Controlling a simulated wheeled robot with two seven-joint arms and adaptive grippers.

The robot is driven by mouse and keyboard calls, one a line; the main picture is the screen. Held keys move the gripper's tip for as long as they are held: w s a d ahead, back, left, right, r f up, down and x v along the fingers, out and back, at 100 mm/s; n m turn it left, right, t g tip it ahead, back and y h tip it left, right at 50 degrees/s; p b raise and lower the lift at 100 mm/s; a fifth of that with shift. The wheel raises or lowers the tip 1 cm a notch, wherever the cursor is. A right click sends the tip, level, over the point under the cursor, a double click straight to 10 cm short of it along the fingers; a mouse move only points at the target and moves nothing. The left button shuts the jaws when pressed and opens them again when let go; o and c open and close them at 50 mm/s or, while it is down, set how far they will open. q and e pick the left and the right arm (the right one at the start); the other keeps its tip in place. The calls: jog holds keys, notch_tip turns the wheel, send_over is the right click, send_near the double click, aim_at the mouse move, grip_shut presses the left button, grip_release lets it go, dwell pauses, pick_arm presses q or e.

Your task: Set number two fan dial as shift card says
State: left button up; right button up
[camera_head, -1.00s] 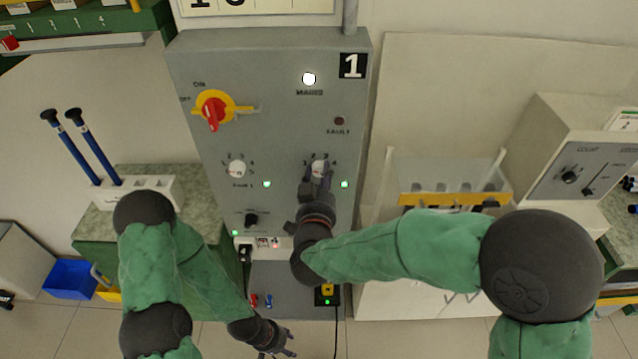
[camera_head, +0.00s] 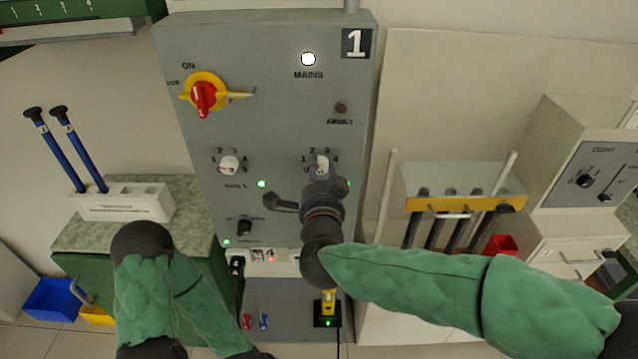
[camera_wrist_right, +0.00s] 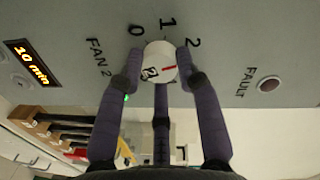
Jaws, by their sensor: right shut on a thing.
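The fan 2 dial (camera_wrist_right: 158,60) is a round white knob with a red line on its face. In the right wrist view the red line points right, and 0, 1 and 2 show around the dial. Any further numbers there are hidden by a finger. My right gripper (camera_wrist_right: 160,72) is shut on the dial, one finger on each side. I see no readable shift card.
The grey panel (camera_head: 270,120) marked 1 also carries the fan 1 dial (camera_head: 229,164), a red and yellow main switch (camera_head: 204,95), a lit mains lamp (camera_head: 308,59) and a dark fault lamp (camera_head: 341,108). An orange display (camera_wrist_right: 27,63) reads 10 min.

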jog(key=m+b, duration=0.1)
jog(key=b, duration=0.1)
jog(key=m+b, duration=0.1)
jog(key=m, duration=0.1)
jog(key=m+b, duration=0.2)
jog(key=shift+d+r+t+b, duration=0.15)
jog(key=shift+d+t+b, duration=0.15)
jog(key=shift+m+y+b, duration=0.3)
jog(key=shift+m+b, duration=1.15)
jog(key=shift+m, duration=0.05)
jog(key=o, duration=1.1)
jog(key=shift+w+d, duration=0.1)
jog(key=shift+d, duration=0.05)
jog(key=shift+o, duration=0.2)
jog(key=shift+a+f, duration=0.2)
jog(key=s, duration=1.2)
jog(key=shift+d+r, duration=0.25)
jog(key=shift+d, duration=0.2)
